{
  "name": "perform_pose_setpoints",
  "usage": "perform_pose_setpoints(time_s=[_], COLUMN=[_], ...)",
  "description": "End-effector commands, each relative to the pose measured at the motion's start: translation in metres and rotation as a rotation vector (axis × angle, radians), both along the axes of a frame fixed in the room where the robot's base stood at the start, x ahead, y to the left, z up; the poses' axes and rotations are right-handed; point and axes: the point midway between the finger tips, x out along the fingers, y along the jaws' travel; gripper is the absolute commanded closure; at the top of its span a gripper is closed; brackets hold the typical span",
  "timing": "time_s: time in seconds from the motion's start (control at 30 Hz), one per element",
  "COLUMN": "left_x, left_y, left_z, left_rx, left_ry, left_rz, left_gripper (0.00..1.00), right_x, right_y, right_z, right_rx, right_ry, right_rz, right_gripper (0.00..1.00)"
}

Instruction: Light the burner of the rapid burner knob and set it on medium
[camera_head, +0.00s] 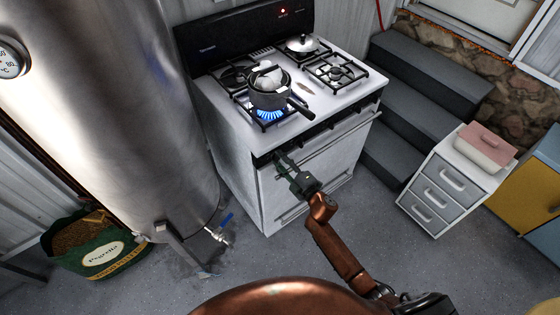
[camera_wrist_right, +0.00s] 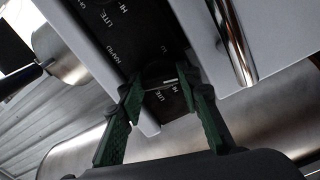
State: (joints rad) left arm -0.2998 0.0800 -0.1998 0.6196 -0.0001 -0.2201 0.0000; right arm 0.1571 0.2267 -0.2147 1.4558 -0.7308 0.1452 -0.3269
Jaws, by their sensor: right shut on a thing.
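The white stove (camera_head: 238,140) stands at the centre of the head view, with a dark strip of knobs along its front edge. Blue flame (camera_head: 268,114) burns at the front left burner, under a grey pot (camera_head: 270,94). My right gripper (camera_head: 284,162) is at the left end of the knob strip. In the right wrist view its green fingers (camera_wrist_right: 164,86) are on both sides of a dark knob (camera_wrist_right: 160,72), shut on it, by panel print reading RAPID, LITE and HI. The knob's exact setting is hard to read. My left gripper is out of view.
A large steel tank (camera_head: 110,120) stands close on the left, with a blue-handled tap (camera_head: 222,224). Grey steps (camera_head: 420,90) and a white drawer unit (camera_head: 440,190) are on the right. Floor in front is open.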

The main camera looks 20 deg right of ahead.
Motion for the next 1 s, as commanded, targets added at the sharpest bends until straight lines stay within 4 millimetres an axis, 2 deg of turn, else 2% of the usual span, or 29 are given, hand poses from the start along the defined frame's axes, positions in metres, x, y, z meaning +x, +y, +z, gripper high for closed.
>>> perform_pose_setpoints(time_s=[0.5, 0.53, 0.77, 1.0], left_x=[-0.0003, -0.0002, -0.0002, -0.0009], left_y=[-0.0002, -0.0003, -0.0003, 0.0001], left_z=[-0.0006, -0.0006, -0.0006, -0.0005], left_rx=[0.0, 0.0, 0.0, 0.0], left_ry=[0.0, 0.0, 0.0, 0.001], left_rz=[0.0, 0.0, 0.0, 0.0], left_gripper=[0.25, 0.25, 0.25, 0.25], right_x=[-0.0006, -0.0006, -0.0004, -0.0004], right_y=[0.0017, 0.0017, 0.0006, 0.0], right_z=[-0.0003, -0.0003, -0.0003, -0.0003], right_rx=[-0.017, -0.017, -0.016, -0.016], right_ry=[-0.006, -0.006, -0.005, -0.006], right_rz=[0.003, 0.003, 0.001, 0.0], right_gripper=[0.93, 0.67, 0.51, 0.51])
